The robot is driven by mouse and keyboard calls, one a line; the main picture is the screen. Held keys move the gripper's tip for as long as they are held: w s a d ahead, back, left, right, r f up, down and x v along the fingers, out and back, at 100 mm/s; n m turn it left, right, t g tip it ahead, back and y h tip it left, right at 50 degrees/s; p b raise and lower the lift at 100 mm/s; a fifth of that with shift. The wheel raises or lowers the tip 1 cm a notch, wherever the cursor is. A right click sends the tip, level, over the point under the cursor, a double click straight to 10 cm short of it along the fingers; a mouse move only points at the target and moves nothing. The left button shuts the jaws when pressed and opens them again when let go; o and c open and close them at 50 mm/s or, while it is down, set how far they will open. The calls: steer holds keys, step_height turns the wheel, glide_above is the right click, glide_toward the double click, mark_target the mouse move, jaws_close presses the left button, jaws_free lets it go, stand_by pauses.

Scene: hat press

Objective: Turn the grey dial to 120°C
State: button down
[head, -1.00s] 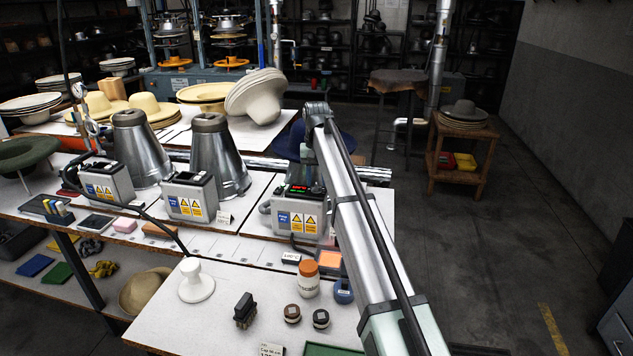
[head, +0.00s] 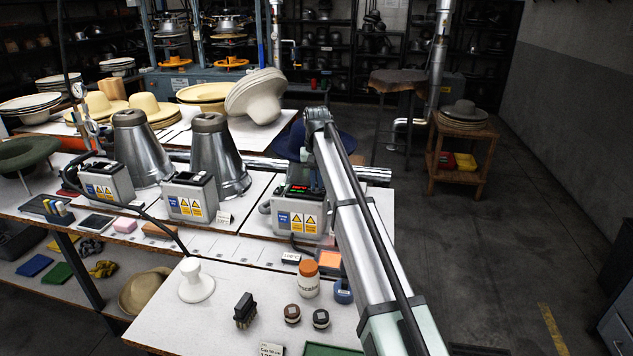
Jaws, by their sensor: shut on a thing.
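The right-hand control box (head: 297,214) stands on the bench in the head view, with blue and yellow warning labels on its front and a small lit red and green display (head: 298,190) on its top. My arm reaches over it from the lower right. My gripper (head: 314,178) is down at the right part of the box's top, mostly hidden behind my arm, and is shut on the grey dial there. The dial itself and its scale are hidden. The digits on the display are too small to read.
Two more control boxes (head: 191,197) (head: 107,182) and metal cones (head: 217,157) stand to the left. In front, a white table holds an orange-capped jar (head: 308,279), a brush (head: 244,310) and a white stand (head: 195,281). Open floor lies to the right.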

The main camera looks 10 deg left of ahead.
mark_target(317, 185)
steer(key=shift+m, duration=2.8)
steer(key=c, duration=1.2)
jaws_free()
step_height(317, 185, up, 14)
steer(key=shift+f, duration=0.1)
